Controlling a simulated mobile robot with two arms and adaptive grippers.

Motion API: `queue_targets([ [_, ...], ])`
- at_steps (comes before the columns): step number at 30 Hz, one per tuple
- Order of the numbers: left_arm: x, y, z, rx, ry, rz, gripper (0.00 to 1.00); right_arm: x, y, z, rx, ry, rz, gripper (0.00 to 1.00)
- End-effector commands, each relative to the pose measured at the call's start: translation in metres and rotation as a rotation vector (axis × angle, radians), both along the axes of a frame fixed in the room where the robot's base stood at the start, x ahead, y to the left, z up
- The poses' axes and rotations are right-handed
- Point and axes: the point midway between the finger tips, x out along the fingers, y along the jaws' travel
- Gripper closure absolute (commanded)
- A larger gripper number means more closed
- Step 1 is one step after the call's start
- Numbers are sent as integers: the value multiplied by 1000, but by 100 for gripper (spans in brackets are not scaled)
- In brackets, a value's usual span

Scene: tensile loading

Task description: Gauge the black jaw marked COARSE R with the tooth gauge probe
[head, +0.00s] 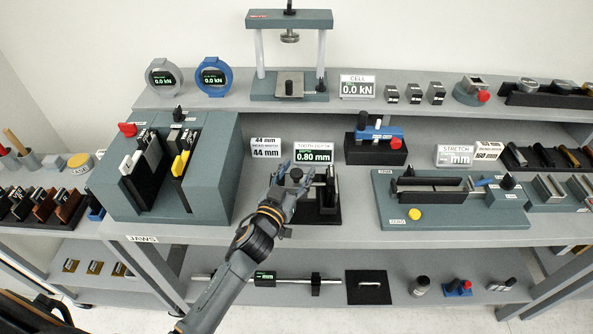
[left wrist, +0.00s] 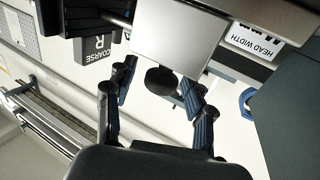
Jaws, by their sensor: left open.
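The tooth gauge stands on a black base (head: 326,216) in the middle of the bench. My left gripper (head: 291,183) is at the left side of this gauge. In the left wrist view its fingers (left wrist: 158,104) are open, on either side of a round black knob (left wrist: 161,80) by a pale grey block (left wrist: 175,36). I cannot tell whether they touch the knob. The black jaw marked COARSE R (left wrist: 96,47) shows beside the grey block, apart from the fingers. My right gripper is out of view.
A grey jaw housing (head: 222,165) stands on the left and a grey stretch fixture (head: 450,215) on the right. A blue device on a black block (head: 376,150) stands behind the gauge. Bare bench lies in front of the gauge.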

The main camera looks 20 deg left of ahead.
Motion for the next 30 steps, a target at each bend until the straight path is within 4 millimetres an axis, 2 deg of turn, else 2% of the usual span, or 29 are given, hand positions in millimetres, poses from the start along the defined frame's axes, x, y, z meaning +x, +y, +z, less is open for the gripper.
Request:
queue_targets([
  [5, 0, 0, 0, 0, 0, 0, 48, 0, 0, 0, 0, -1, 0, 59],
  [12, 0, 0, 0, 0, 0, 0, 97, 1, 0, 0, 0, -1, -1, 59],
  [13, 0, 0, 0, 0, 0, 0, 100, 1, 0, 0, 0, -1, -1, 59],
  [19, -1, 3, 0, 1, 1, 1, 100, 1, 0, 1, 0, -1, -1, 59],
  [25, -10, 32, 0, 3, 4, 1, 100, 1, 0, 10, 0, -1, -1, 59],
  [30, -13, 41, -1, 2, 2, 1, 100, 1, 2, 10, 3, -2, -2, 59],
])
